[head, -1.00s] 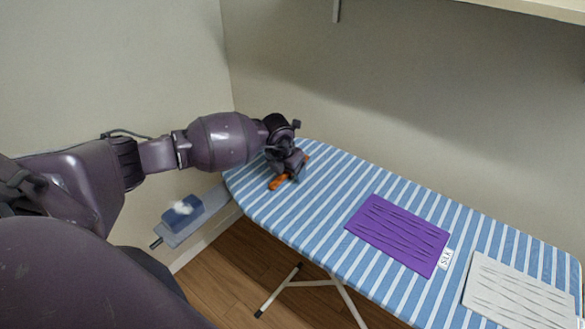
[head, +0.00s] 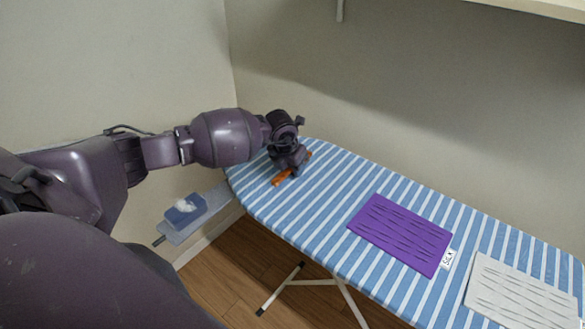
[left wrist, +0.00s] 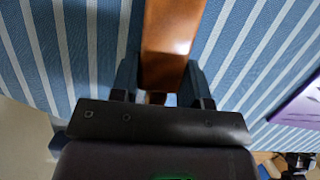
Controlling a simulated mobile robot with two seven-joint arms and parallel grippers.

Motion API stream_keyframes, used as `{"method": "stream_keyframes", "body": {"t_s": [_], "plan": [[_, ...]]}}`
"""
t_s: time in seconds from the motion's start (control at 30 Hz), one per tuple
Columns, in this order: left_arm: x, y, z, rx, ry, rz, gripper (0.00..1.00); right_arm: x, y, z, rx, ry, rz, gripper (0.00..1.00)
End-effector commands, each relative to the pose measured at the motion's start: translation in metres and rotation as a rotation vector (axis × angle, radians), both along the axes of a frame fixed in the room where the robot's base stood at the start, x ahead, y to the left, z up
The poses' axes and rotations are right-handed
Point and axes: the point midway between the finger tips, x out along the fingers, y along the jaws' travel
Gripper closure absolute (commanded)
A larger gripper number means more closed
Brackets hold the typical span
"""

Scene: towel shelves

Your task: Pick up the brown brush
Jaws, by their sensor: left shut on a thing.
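The brown brush (head: 283,178) is orange-brown and lies at the far left end of the striped ironing board (head: 322,214). My left gripper (head: 291,169) is over it and hides its middle. In the left wrist view the brush (left wrist: 168,40) runs up between the two fingers of my left gripper (left wrist: 160,82), which are shut on it. I cannot tell whether the brush is lifted off the board.
A purple cloth (head: 400,233) and a white cloth (head: 520,293) lie flat on the board. A blue box with something white (head: 186,210) sits on a grey rest left of the board. Walls stand behind and left; a shelf (head: 535,8) hangs above.

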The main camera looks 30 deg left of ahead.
Motion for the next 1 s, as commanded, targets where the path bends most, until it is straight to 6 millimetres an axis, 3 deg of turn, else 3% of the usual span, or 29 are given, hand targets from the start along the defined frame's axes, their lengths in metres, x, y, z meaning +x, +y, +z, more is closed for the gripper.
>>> {"method": "stream_keyframes", "body": {"t_s": [0.17, 0.6, 0.8, 1.0], "plan": [[0.001, 0.001, 0.032, 0.001, -0.004, 0.0, 0.82, 0.001, 0.001, 0.0, 0.001, -0.002, 0.0, 0.13], [0.001, 0.0, 0.142, 0.003, -0.005, -0.001, 0.82, -0.008, 0.0, -0.01, 0.003, 0.016, -0.006, 0.13], [0.0, 0.0, 0.174, 0.001, -0.002, 0.0, 0.82, -0.009, 0.0, -0.013, 0.003, 0.019, -0.006, 0.13], [0.0, 0.0, 0.19, 0.0, 0.0, 0.0, 0.82, -0.007, 0.0, -0.013, 0.002, 0.016, -0.005, 0.13]]}}
